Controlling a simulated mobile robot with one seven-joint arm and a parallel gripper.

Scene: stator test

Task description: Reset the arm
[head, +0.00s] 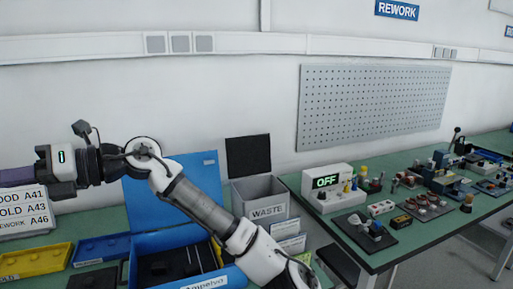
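My arm rises from the bottom edge, bends at a white elbow joint and runs left across the blue case. Its dark wrist, with a small lit display, reaches the left edge, where a purple part is cut off by the frame. My gripper's fingers are not in view, so I cannot see whether they hold anything.
Below the arm are an open blue case (172,243), a yellow tray (36,260) and a label board (22,212). A grey waste bin (262,203) stands right of the arm. A test unit reading OFF (326,183) and several parts crowd the green bench (395,247) at right.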

